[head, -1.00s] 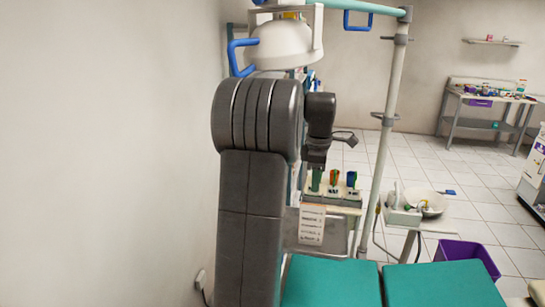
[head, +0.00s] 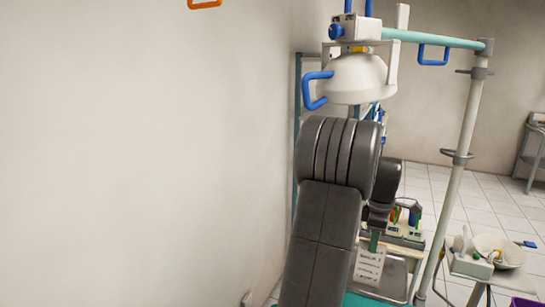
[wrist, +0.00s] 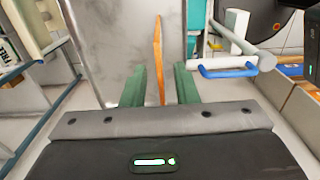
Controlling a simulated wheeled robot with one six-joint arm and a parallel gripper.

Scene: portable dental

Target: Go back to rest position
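My gripper (wrist: 159,80) shows in the wrist view with its two green fingers apart. A thin upright orange strip (wrist: 157,50) appears in the gap between them, with space on both sides. I cannot tell how far beyond the fingertips it is; nothing appears clamped. In the head view my dark arm stands upright right of centre and bends away at the elbow. It hides most of my gripper; only a small green part (head: 374,241) shows below the wrist.
A dental lamp (head: 355,75) hangs above my arm, near a light pole (head: 455,170). A teal chair surface (head: 365,300) lies below. A tray with coloured items (head: 405,232) and a white basin (head: 500,250) stand at the right. A bare wall fills the left.

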